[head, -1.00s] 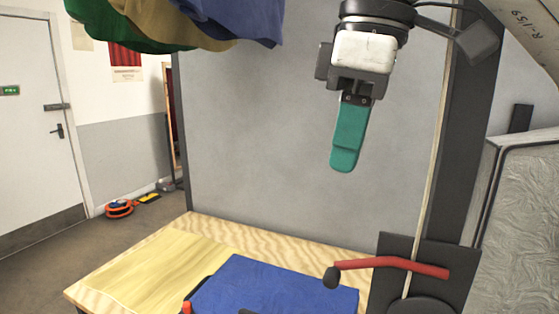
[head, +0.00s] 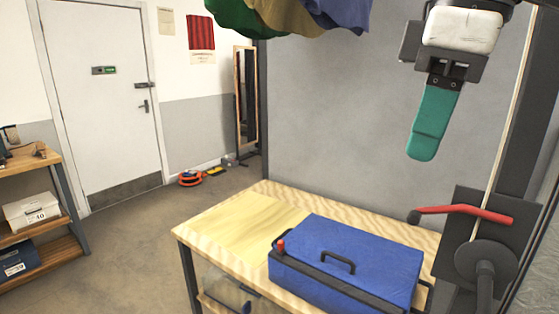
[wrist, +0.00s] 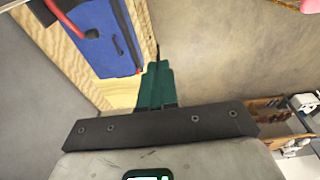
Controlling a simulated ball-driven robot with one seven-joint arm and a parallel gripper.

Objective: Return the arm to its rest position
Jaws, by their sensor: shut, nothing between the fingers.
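My gripper (head: 432,125) hangs at the upper right of the head view, with its green fingers pointing down. The fingers are pressed together and hold nothing. They stand in the air in front of the grey panel, above and apart from the wooden table and the blue case. In the wrist view the shut green fingers (wrist: 154,85) point away from the camera, with the table and case beyond them to the left.
A closed blue case (head: 375,250) lies on the wooden table (head: 225,228). A red lever (head: 465,211) juts out at the right. Coloured cloths (head: 290,14) hang at the top. A shelf (head: 45,165) stands at the left, with open floor between it and the table.

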